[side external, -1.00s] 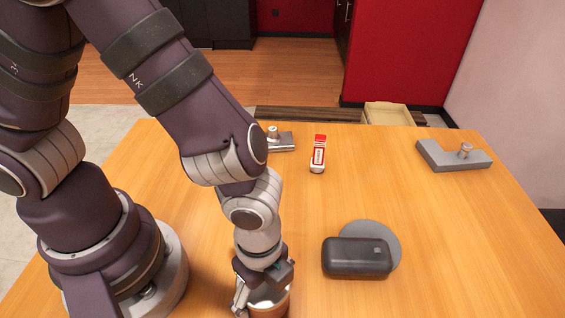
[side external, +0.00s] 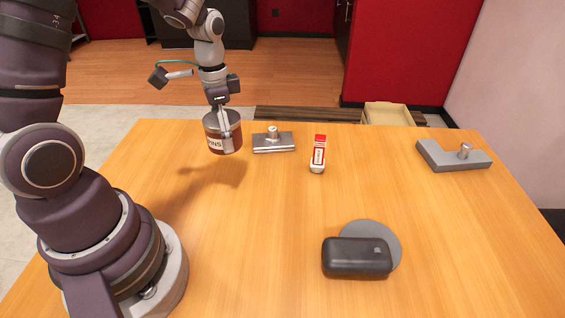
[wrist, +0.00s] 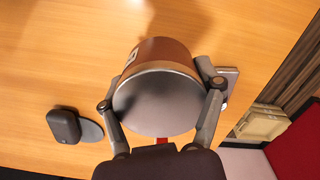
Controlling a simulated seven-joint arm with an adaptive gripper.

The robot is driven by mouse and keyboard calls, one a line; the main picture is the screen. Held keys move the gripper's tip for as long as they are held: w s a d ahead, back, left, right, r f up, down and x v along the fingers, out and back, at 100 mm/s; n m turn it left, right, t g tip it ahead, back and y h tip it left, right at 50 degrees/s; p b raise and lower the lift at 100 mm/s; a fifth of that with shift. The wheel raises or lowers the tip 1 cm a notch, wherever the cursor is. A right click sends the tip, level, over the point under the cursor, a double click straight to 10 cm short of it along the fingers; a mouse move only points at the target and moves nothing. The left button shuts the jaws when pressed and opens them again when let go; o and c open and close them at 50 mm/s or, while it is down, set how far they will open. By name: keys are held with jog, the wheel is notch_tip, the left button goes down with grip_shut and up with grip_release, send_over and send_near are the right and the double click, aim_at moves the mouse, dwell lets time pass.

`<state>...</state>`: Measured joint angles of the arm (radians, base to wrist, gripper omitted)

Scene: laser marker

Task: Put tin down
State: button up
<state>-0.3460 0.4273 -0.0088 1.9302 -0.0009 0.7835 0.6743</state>
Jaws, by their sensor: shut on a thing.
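The tin (side external: 223,136) is a round brown container with a pale label and a grey top. It is at the far left part of the table in the side view, held above the wood, with a shadow on the table nearer the camera. My gripper (side external: 222,104) is above it and shut on it. In the wrist view, the tin's grey round end (wrist: 158,103) fills the middle, with one finger of my gripper (wrist: 160,100) on each side. The tin's underside is hidden.
On the wooden table (side external: 235,235) are a grey block with a knob (side external: 273,145), a red and white item (side external: 318,155), a grey L-shaped fixture (side external: 455,160), and a black case (side external: 357,258) on a grey disc (side external: 384,238). A beige bin (side external: 388,114) stands beyond the table.

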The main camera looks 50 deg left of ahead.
aim_at(197, 165)
jog(key=s+a+n, duration=0.3)
jog(key=a+n, duration=0.1)
jog(key=a, duration=0.4)
jog(key=f, duration=0.8)
jog(key=shift+s+a+f, duration=0.25)
jog(key=o, duration=1.2)
jog(key=shift+f, duration=0.15)
notch_tip(197, 165, up, 12)
jog(key=f, duration=0.1)
jog(key=s+d+r+t, duration=0.2)
jog(key=d+r, duration=0.3)
jog(key=d, duration=0.3)
jog(key=s+d+r+t, duration=0.1)
jog(key=d+r+t, duration=0.2)
jog(key=d, duration=0.5)
jog(key=shift+s+d+r+t, duration=0.3)
jog(key=shift+s+d+r, duration=0.05)
jog(key=shift+r, duration=0.5)
